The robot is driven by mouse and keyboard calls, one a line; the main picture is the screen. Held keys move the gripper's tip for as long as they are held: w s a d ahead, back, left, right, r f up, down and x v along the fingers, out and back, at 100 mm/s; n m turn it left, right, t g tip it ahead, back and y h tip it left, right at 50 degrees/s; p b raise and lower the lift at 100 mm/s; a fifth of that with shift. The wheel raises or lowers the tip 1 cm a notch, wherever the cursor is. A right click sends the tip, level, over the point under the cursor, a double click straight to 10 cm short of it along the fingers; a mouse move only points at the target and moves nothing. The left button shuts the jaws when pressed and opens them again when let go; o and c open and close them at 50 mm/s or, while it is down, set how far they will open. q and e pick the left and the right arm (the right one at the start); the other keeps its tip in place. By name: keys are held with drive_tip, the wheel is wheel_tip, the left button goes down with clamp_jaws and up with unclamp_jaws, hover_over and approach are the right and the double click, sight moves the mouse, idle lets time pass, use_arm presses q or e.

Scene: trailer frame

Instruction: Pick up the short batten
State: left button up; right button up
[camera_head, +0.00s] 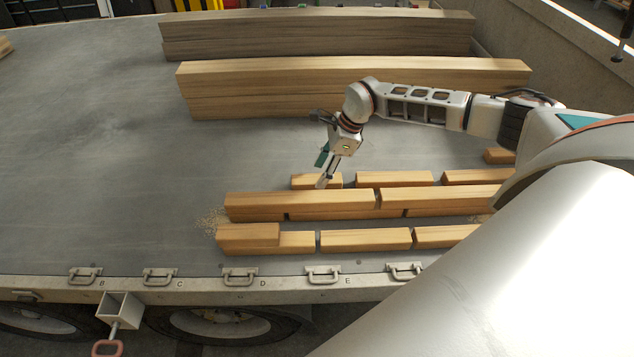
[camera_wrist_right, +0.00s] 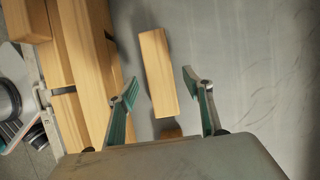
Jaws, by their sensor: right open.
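Several light wooden battens lie in rows at the front right of the trailer bed. A short batten (camera_head: 301,182) is at the left end of the back row, partly hidden by my right gripper (camera_head: 323,172). In the right wrist view a batten (camera_wrist_right: 158,72) lies lengthwise between the two open fingers of the right gripper (camera_wrist_right: 160,80), with space on both sides. The gripper is open and holds nothing. Another short batten (camera_head: 248,235) rests on top of the front row's left end. My left gripper is not in view.
A row of longer battens (camera_head: 300,200) lies just in front of the gripper. Thick beams (camera_head: 350,80) are stacked behind it. The grey trailer bed (camera_head: 100,150) is clear on the left. Metal latches (camera_head: 240,281) line the front edge.

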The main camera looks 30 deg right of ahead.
sight(317, 178)
drive_tip(key=x, duration=0.3)
drive_tip(key=shift+a+f, duration=0.1)
drive_tip(key=shift+f, duration=0.15)
drive_tip(key=c, duration=1.3)
drive_tip(key=shift+o, duration=0.2)
drive_tip(key=shift+r, duration=0.2)
